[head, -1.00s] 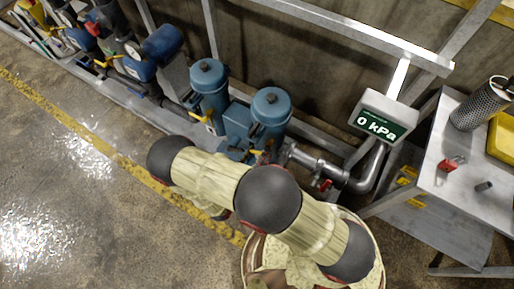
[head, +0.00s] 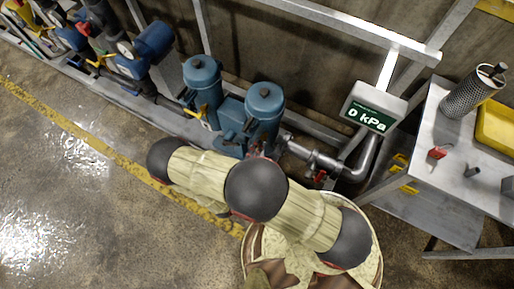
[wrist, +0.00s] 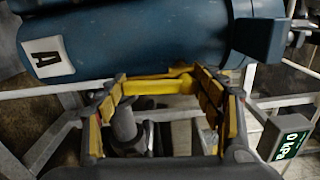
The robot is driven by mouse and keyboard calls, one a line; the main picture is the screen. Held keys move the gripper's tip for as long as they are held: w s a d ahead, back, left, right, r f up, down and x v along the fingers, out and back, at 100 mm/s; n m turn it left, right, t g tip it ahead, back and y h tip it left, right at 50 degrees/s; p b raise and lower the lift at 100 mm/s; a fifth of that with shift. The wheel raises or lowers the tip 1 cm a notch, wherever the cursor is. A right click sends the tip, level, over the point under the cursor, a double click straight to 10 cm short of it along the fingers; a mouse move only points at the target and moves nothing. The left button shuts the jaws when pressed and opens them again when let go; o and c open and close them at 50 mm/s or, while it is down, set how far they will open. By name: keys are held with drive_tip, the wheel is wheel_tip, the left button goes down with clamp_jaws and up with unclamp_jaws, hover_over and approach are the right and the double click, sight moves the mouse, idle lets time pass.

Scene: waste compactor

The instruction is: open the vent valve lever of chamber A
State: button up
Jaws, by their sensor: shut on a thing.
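The yellow lever (wrist: 155,87) lies crosswise between the fingers of my gripper (wrist: 158,78) in the wrist view. My gripper is shut on it. Just beyond is a blue chamber body (wrist: 150,40) with a white plate (wrist: 46,57) marked A. In the head view two blue canisters stand side by side, a left one (head: 202,88) and a right one (head: 264,105). My arm hides my gripper and the held lever there, near the foot of the right canister. I cannot read a letter on either canister in that view.
A pressure display (head: 373,108) reads 0 kPa, right of the canisters. Steel pipe (head: 312,157) with a red handle runs below it. A metal table (head: 450,175) with a perforated cylinder (head: 472,92) stands at right. Open floor lies at left.

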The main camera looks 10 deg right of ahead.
drive_tip(key=shift+n, duration=0.5)
drive_tip(key=o, duration=1.7)
drive_tip(key=shift+d, duration=0.1)
drive_tip(key=shift+s, duration=0.1)
drive_tip(key=v, duration=1.2)
